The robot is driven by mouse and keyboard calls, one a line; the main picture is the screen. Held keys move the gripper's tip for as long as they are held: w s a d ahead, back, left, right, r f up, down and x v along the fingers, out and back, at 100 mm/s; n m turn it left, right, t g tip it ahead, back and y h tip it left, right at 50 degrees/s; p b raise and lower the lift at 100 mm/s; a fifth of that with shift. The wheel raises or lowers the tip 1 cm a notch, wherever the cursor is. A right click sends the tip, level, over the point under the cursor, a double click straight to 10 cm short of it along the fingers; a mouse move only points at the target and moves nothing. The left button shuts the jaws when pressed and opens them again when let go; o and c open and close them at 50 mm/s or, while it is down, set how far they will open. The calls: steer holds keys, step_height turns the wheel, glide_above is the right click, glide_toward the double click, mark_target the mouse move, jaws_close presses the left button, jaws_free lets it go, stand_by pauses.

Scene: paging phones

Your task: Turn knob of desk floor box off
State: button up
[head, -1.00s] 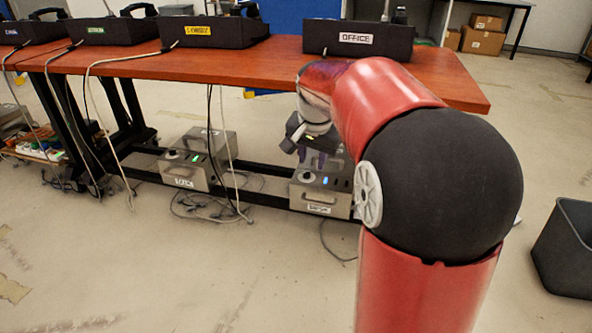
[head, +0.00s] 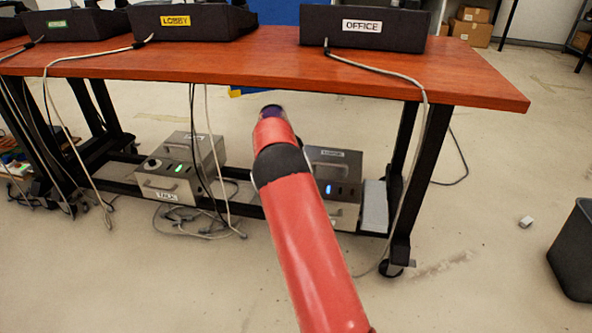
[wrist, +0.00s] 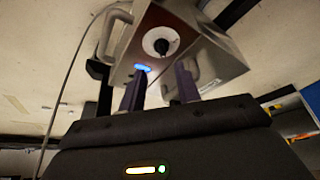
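A grey metal floor box (head: 341,213) with a lit blue light stands under the desk (head: 440,82), partly hidden by my arm. In the wrist view the same kind of box (wrist: 205,55) shows a black knob (wrist: 161,43) on a white round dial, near a blue light (wrist: 143,68). The knob's setting is too small to read. My gripper (wrist: 159,70) is open, its two dark fingers apart with nothing between them. The fingers point at the box's knob face, and the knob appears beyond the tips, apart from them. In the head view my gripper is hidden.
Another grey floor box (head: 172,180) with a green light stands to the left under the desk. Cables hang and lie around both boxes. A desk leg (head: 405,190) stands right of the blue-lit box. A dark bin (head: 572,255) is at the right; the front floor is clear.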

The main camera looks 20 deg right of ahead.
steer(key=b+x, duration=0.1)
steer(key=x, duration=0.7)
steer(key=shift+w, duration=0.2)
jaws_close()
